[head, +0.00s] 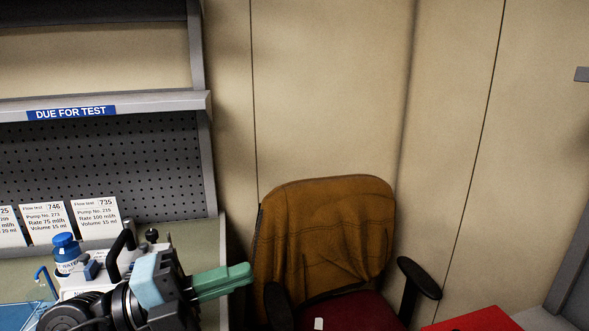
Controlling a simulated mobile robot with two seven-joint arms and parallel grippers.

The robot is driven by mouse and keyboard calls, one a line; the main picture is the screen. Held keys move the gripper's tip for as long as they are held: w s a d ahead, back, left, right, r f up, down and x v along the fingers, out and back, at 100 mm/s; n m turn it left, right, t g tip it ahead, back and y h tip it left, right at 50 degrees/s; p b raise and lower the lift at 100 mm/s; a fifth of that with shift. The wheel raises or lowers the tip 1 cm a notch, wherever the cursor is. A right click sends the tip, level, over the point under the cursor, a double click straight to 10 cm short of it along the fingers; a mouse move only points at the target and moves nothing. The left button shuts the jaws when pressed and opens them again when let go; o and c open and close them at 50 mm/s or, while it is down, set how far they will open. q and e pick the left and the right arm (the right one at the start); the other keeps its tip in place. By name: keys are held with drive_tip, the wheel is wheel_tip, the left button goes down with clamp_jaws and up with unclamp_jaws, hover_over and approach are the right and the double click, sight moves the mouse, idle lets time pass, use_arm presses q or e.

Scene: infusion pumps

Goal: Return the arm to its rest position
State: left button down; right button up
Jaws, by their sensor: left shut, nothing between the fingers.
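My left gripper (236,277) reaches in from the lower left with its green fingers shut and nothing between them. It points right, past the bench's right edge, in front of the office chair. Its wrist and teal housing cover part of a white device with a black handle (119,254) on the bench. My right gripper is not in view.
A bench (20,272) with a pegboard and a "DUE FOR TEST" shelf (150,103) stands left. A blue-capped bottle (66,246) and flow test cards (96,221) are there. An orange-backed chair (325,230) stands right, near a red surface (480,321).

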use_arm(q)
drive_tip(key=w+a+f+n+t+y, duration=0.1)
drive_tip(key=w+a+n+t+y, duration=0.1)
drive_tip(key=a+n+t+y, duration=0.5)
drive_tip(key=w+a+f+n+t+y, duration=0.2)
drive_tip(key=a+n+t+y, duration=0.1)
drive_tip(key=n+t, duration=0.8)
drive_tip(key=s+a+f+n+g+y, duration=0.1)
drive_tip(key=a+f+n+g+y, duration=0.5)
drive_tip(key=f+n+y, duration=0.6)
drive_tip(key=s+a+f+n+g+h, duration=0.1)
drive_tip(key=s+f+g, duration=0.3)
drive_tip(key=f, duration=0.3)
drive_tip(key=s+a+f+g, duration=0.1)
drive_tip(key=s+f+g, duration=0.25)
drive_tip(key=f, duration=0.35)
drive_tip(key=s+d+f+g+h, duration=0.15)
drive_tip(key=s+f+g, duration=0.3)
drive_tip(key=s, duration=0.45)
drive_tip(key=s+d+f+g+h, duration=0.15)
drive_tip(key=s+f+g, duration=0.35)
drive_tip(key=s, duration=0.5)
drive_tip(key=w+d+f+t, duration=0.2)
drive_tip(key=w+f+t, duration=0.5)
drive_tip(key=f, duration=0.4)
drive_tip(key=shift+d+m+t+h, duration=0.25)
drive_tip(key=shift+m+t+h, duration=0.15)
drive_tip(key=shift+t, duration=0.3)
